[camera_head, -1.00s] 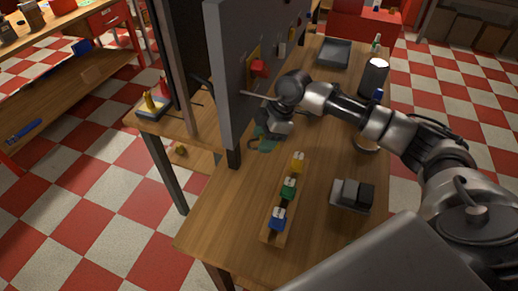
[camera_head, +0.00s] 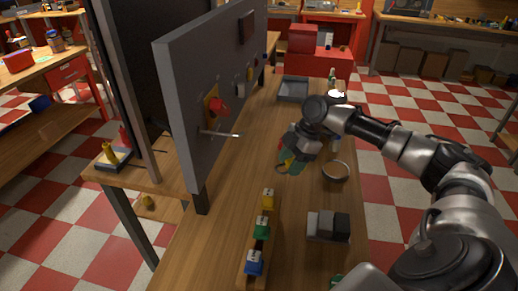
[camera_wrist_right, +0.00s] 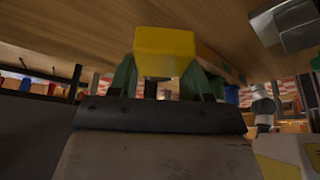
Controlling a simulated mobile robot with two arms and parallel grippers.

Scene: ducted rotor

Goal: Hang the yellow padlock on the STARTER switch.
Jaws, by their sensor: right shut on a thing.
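My right gripper (camera_head: 290,160) hangs over the table to the right of the grey panel, apart from it. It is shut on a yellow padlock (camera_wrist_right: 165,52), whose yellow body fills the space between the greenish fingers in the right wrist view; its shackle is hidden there. On the panel (camera_head: 178,90) is a red switch handle (camera_head: 218,107) on a yellow plate. A thin metal rod (camera_head: 220,135) sticks out below it. No STARTER label is readable. My left gripper is not in view.
A grey-and-black block (camera_head: 328,226), a round dish (camera_head: 335,171) and a grey tray (camera_head: 293,90) stand on the table.

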